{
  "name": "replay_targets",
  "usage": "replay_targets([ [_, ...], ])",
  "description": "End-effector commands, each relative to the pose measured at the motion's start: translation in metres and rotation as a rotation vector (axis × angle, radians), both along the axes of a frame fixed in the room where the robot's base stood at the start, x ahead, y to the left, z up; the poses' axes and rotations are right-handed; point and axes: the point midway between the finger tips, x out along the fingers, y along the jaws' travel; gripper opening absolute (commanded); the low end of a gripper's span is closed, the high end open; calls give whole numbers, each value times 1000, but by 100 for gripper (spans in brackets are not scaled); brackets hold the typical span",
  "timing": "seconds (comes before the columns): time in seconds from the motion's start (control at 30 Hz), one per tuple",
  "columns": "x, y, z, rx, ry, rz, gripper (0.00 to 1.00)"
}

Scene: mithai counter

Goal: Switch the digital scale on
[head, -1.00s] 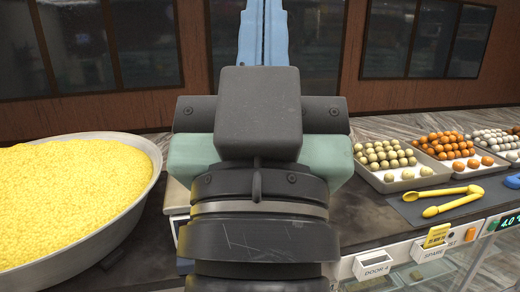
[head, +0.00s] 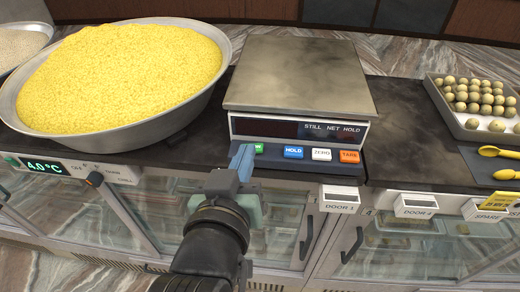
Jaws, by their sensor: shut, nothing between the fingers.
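The digital scale (head: 296,80) stands on the dark counter in the head view, with a bare, flat metal platform. Its display (head: 272,128) is dark, with the printed words STILL, NET and HOLD beside it. Along its front strip are a green button (head: 258,148), a blue HOLD button (head: 293,152), a white ZERO button (head: 321,154) and an orange TARE button (head: 349,156). My gripper (head: 243,160) is shut and empty, its blue fingers just left of the green button and partly covering that end of the strip. Whether the fingertips touch the scale I cannot tell.
A wide metal pan (head: 215,100) heaped with yellow crumbs stands left of the scale. A tray of round sweets (head: 460,128) and yellow tongs (head: 500,152) lie to the right. Glass doors with handles and label holders (head: 339,198) line the counter front below.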

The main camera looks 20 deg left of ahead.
Motion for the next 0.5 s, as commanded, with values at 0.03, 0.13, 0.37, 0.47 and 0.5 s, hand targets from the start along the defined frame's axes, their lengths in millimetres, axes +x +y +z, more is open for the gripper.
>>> replay_targets([
  [0.03,6,1,-6,3,-5,0,0],
  [0.13,24,6,-3,-2,3,1,0],
  [0.37,62,15,-12,0,1,1,0],
  [0.47,77,18,-16,1,1,1,0],
  [0.5,77,17,-24,-2,6,1,0],
])
